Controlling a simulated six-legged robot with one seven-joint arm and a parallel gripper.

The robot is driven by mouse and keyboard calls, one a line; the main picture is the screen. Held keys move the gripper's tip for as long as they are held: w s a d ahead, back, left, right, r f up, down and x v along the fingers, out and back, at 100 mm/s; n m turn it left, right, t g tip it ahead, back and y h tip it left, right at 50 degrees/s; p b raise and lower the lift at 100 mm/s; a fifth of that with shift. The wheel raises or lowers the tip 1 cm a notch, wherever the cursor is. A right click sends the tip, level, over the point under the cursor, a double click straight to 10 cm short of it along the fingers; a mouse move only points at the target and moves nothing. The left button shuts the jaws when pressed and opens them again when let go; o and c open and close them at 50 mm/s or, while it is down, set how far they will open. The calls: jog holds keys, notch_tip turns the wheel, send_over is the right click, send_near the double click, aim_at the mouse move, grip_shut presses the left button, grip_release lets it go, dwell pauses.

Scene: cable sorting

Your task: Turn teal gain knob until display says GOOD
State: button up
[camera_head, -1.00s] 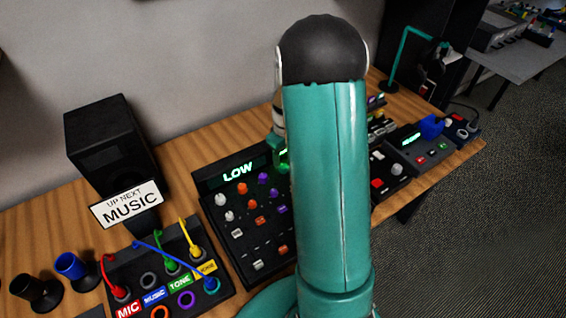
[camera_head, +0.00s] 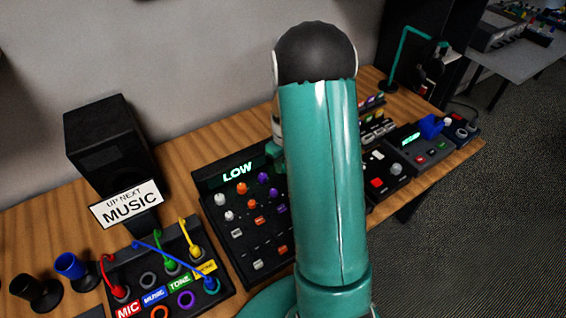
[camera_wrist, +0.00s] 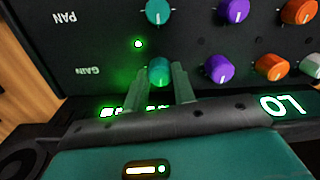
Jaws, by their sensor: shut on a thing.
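The teal gain knob (camera_wrist: 159,70) sits beside the upside-down GAIN label (camera_wrist: 81,70) in the wrist view. My gripper (camera_wrist: 160,78) is shut on this knob, with one finger on each side. A second teal knob (camera_wrist: 159,10) is in the PAN row. The mixer's display (camera_head: 238,171) reads LOW in the head view. In the wrist view the display (camera_wrist: 282,106) shows upside down, with only LO readable. A green light (camera_wrist: 138,44) glows near the gain knob. My arm hides the gain knob in the head view.
Purple knobs (camera_wrist: 219,68) and orange knobs (camera_wrist: 270,67) stand close beside the gripper. A patch box (camera_head: 130,262) with coloured cables is at front left. A black speaker (camera_head: 110,140) and the UP NEXT MUSIC sign (camera_head: 128,204) stand behind it. Other devices (camera_head: 415,145) are at right.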

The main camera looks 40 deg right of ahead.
jog(key=m, duration=0.4)
jog(key=shift+m, duration=0.3)
jog(key=o, duration=1)
jog(key=shift+r, duration=0.1)
notch_tip(320, 180, up, 14)
jog(key=shift+d, duration=0.3)
jog(key=shift+s, duration=0.1)
